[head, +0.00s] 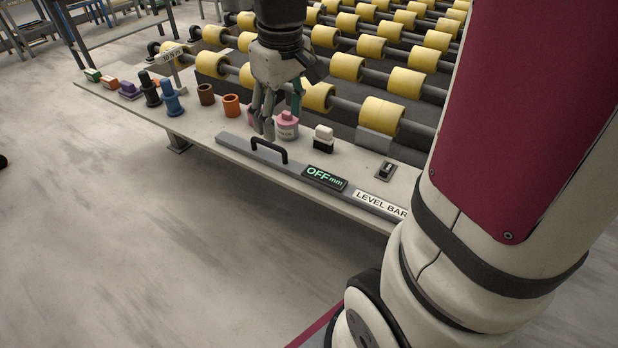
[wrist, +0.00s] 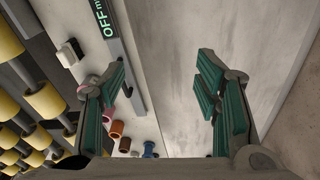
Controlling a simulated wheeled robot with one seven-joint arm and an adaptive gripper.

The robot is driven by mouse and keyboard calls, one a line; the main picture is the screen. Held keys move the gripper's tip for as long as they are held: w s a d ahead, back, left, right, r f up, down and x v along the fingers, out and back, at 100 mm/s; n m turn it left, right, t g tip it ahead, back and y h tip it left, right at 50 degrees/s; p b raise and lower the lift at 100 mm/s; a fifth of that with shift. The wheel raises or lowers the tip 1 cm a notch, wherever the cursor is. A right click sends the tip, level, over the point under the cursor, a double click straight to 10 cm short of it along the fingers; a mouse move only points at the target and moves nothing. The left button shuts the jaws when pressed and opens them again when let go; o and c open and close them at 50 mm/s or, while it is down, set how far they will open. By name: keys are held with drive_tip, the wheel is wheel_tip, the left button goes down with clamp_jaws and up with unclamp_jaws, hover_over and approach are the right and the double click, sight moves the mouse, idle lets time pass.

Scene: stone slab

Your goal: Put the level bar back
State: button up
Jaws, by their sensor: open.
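The level bar (head: 238,144) is a long grey bar lying along the front edge of a pale shelf. It has a black handle (head: 268,148), a display (head: 325,178) reading "OFF mm" and a white "LEVEL BAR" label (head: 380,203) by its right end. In the wrist view part of the bar (wrist: 128,62) shows beside the left finger; its handle does not show clearly there. My gripper (head: 281,118) is open, pointing down, above and just behind the handle. In the wrist view the green-padded fingers (wrist: 161,75) are wide apart with nothing between them.
A pink bottle (head: 287,127) stands close beside my gripper; I cannot tell if they touch. A black-and-white block (head: 323,138), orange (head: 231,106) and brown (head: 206,95) cylinders and blue pieces (head: 172,100) line the shelf. Yellow rollers (head: 382,115) lie behind. Floor in front is clear.

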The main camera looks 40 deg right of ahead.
drive_tip(key=s+a+r+m+t, duration=0.1)
drive_tip(key=s+a, duration=0.3)
drive_tip(key=s, duration=0.5)
drive_tip(key=s+a+r+m, duration=0.1)
drive_tip(key=s+a, duration=0.3)
drive_tip(key=s, duration=0.6)
drive_tip(key=shift+a+r+t, duration=0.15)
drive_tip(key=shift+r+t, duration=0.25)
drive_tip(key=shift+r, duration=0.15)
drive_tip(key=shift+r, duration=0.1)
